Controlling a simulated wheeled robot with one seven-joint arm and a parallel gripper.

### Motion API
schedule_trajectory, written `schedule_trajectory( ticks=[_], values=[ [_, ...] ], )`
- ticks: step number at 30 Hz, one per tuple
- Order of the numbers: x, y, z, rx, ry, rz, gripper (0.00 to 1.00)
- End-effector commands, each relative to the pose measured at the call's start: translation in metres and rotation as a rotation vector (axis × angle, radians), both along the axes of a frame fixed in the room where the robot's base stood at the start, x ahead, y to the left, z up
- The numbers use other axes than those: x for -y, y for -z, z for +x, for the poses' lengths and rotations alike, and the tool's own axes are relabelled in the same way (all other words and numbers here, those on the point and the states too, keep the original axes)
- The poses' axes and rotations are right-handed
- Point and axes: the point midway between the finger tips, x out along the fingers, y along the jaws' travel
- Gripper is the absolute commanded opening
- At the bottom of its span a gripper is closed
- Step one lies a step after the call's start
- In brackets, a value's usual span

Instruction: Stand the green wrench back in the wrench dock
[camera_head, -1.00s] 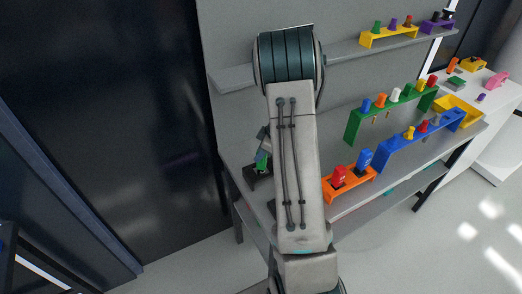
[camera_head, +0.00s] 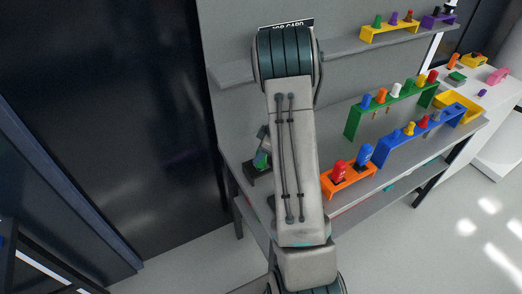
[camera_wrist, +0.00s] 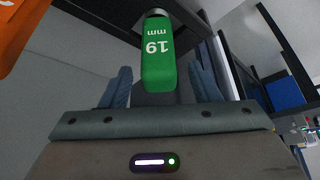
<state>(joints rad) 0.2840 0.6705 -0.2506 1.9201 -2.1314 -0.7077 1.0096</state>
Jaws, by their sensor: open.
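The green wrench (camera_wrist: 158,55), marked "19 mm", shows its handle in the wrist view. It is between the two fingers of my gripper (camera_wrist: 161,88), with a visible gap on each side. My gripper is open. In the head view a green part (camera_head: 261,160), likely the same wrench, shows at a dark block (camera_head: 257,175) on the left of the bench; my arm hides most of this area. An orange dock (camera_head: 350,189) holds a red piece (camera_head: 340,170) and a blue piece (camera_head: 364,154). I cannot tell whether it has a free slot.
A green rack (camera_head: 352,125) and a blue rack (camera_head: 398,153) with several coloured pieces stand on the bench to the right. A shelf (camera_head: 345,52) runs along the back panel. An orange part (camera_wrist: 18,28) is close at the upper left in the wrist view.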

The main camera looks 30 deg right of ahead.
Motion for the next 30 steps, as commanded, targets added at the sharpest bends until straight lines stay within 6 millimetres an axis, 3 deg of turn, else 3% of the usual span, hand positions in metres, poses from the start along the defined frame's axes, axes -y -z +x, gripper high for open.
schedule_trajectory(
  ticks=[10,30],
  values=[
    [0.0,-0.005,0.0,0.001,0.0,-0.001,0.56],
    [0.0,-0.071,0.001,0.002,-0.001,0.0,0.56]
  ],
)
